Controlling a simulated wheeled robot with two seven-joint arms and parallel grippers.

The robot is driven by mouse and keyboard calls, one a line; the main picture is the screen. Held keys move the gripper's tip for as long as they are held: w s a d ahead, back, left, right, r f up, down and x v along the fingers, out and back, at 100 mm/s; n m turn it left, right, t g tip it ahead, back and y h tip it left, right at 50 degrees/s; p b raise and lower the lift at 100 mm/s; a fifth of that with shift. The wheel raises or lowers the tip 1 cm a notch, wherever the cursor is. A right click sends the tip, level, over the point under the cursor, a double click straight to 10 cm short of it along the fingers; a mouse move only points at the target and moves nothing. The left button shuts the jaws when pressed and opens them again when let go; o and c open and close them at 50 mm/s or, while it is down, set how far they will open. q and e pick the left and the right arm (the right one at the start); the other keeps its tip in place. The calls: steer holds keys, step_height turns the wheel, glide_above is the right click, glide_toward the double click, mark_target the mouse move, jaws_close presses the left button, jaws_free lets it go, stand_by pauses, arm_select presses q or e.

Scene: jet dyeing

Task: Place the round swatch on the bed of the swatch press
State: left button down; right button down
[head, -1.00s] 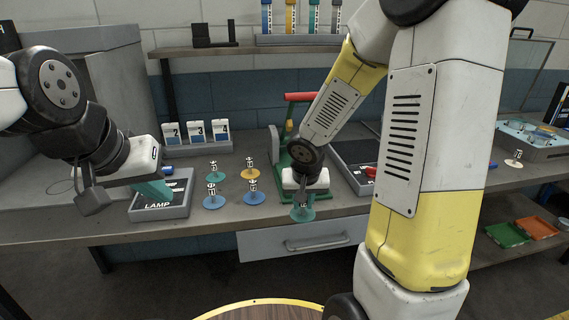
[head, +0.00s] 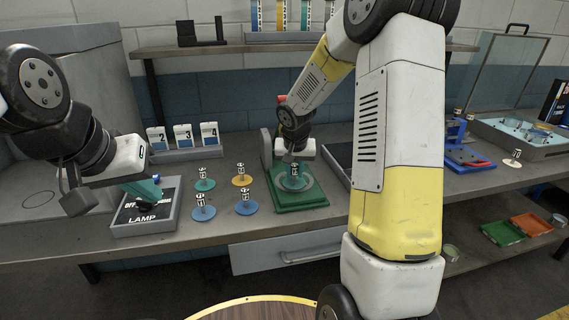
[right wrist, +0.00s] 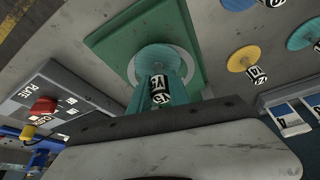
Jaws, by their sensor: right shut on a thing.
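The round swatch (head: 296,184) is a teal disc with a black-and-white tagged stem. My right gripper (head: 296,168) is shut on the stem and holds the disc flat over the press bed. The swatch press has a green bed (head: 313,199); its red handle (head: 281,99) is mostly hidden behind my right arm. In the right wrist view, the disc (right wrist: 160,58) lies within the outline of the green bed (right wrist: 115,40); I cannot tell whether they touch. My left gripper (head: 146,191) hangs over the lamp box at the left; its jaw opening is unclear.
Several other stemmed discs, teal (head: 205,185), orange (head: 242,181) and blue (head: 203,214), stand left of the press. The lamp box (head: 176,217) is farther left. Numbered cards (head: 183,137) stand behind. A blue device (head: 465,155) and a tray (head: 530,148) are at the right.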

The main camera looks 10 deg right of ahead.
mark_target(295, 168)
steer(key=w, duration=0.2)
steer(key=w+d, duration=0.1)
steer(key=w, duration=0.1)
steer(key=shift+w+f, duration=0.1)
steer(key=shift+w, duration=0.15)
steer(key=shift+s+f, duration=0.15)
steer(key=shift+f, duration=0.5)
steer(key=shift+f, duration=0.15)
steer(key=c, duration=1.2)
jaws_free()
steer(key=shift+c, duration=0.2)
